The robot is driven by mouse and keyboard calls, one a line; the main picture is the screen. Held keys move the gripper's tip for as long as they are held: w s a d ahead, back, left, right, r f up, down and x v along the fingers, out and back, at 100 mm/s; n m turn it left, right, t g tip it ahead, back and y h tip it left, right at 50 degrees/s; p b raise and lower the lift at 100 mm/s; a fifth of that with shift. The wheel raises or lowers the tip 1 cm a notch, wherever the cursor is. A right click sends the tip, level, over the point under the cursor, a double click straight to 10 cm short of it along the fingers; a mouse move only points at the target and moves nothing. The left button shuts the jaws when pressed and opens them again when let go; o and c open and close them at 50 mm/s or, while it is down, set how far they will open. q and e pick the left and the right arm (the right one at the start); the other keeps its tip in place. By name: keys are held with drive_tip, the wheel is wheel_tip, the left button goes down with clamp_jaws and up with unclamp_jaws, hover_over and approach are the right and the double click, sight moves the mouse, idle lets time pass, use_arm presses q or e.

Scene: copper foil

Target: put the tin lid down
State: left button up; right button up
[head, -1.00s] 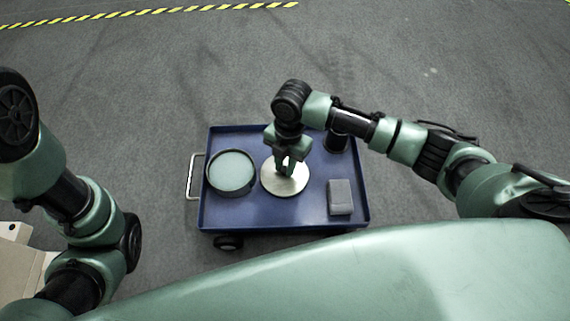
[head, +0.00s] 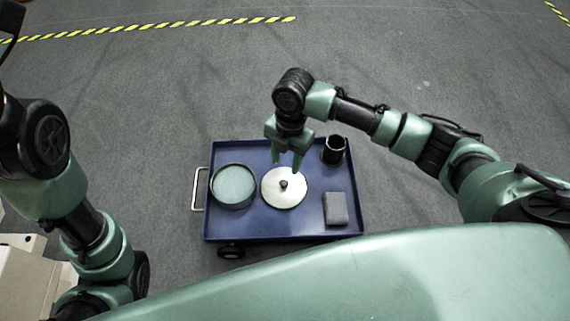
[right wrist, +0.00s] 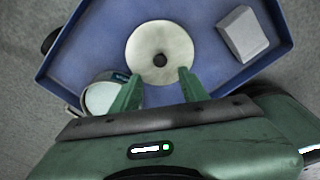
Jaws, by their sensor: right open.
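The tin lid (head: 284,200) is a pale round disc with a dark knob at its centre. It lies flat on the blue cart tray (head: 270,232), just right of a round tin (head: 233,187) with a dark rim and a pale green inside. My right gripper (head: 286,168) is open and empty above the far part of the lid, its fingers clear of the knob. In the right wrist view the lid (right wrist: 160,44) lies beyond the two spread fingertips (right wrist: 158,76). Of my left arm only links show at the left edge of the head view; its gripper is out of view.
A grey block (head: 336,209) lies on the tray's right side, and a dark cup (head: 334,149) stands at the back right corner. The cart has a handle (head: 198,189) on its left. The tray's front strip is bare. A cardboard box (head: 30,270) stands at lower left.

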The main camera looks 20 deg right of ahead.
drive_tip(key=r, duration=0.1)
drive_tip(key=r+p, duration=0.1)
drive_tip(key=r, duration=0.1)
drive_tip(key=shift+w+d+r, duration=0.1)
drive_tip(key=shift+d, duration=0.1)
